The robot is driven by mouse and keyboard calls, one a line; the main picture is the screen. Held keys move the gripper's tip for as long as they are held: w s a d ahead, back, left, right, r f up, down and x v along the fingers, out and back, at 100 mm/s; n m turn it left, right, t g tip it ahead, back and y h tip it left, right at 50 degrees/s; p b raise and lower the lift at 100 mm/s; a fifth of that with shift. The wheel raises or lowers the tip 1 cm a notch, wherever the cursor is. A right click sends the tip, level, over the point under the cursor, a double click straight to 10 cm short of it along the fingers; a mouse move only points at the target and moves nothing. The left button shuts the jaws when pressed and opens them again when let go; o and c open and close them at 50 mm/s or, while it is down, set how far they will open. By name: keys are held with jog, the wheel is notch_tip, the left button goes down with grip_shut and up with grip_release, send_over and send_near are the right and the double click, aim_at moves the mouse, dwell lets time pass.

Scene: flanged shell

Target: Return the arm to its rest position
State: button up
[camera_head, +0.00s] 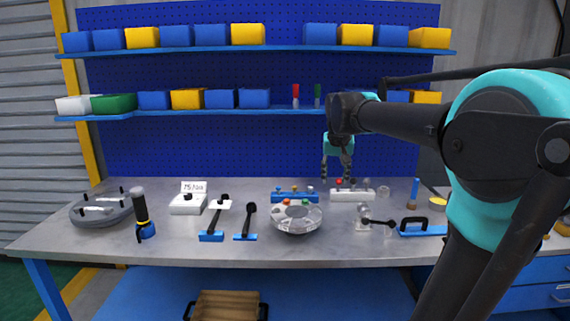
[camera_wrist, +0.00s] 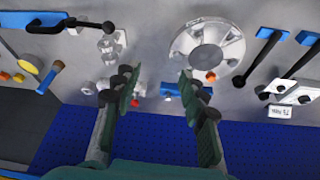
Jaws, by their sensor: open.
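My gripper (camera_head: 338,176) hangs above the back of the workbench, at the end of my black and teal arm, pointing down. In the wrist view my gripper (camera_wrist: 160,80) has its two fingers spread wide apart with nothing between them. The round silver flanged shell (camera_head: 297,216) sits on the bench, in front and to the left of my gripper, with a red and a green spot on top. It also shows in the wrist view (camera_wrist: 208,48), beyond the fingers and not touched by them.
The grey workbench (camera_head: 270,253) carries a blue block (camera_head: 294,196), a white block (camera_head: 351,195), a black-handled tool (camera_head: 142,213), a grey round fixture (camera_head: 90,212) and a blue-based handle (camera_head: 421,229). Shelves (camera_head: 250,113) with bins stand behind. A wooden crate (camera_head: 227,306) lies below.

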jog(key=s+d+f+n, duration=0.1)
jog(key=s+d+f, duration=0.2)
jog(key=s+f, duration=1.9)
notch_tip(320, 180, down, 5)
jog(key=shift+s+d+r+y, duration=0.1)
jog(key=shift+s+d+y, duration=0.05)
jog(key=shift+s+y, duration=0.2)
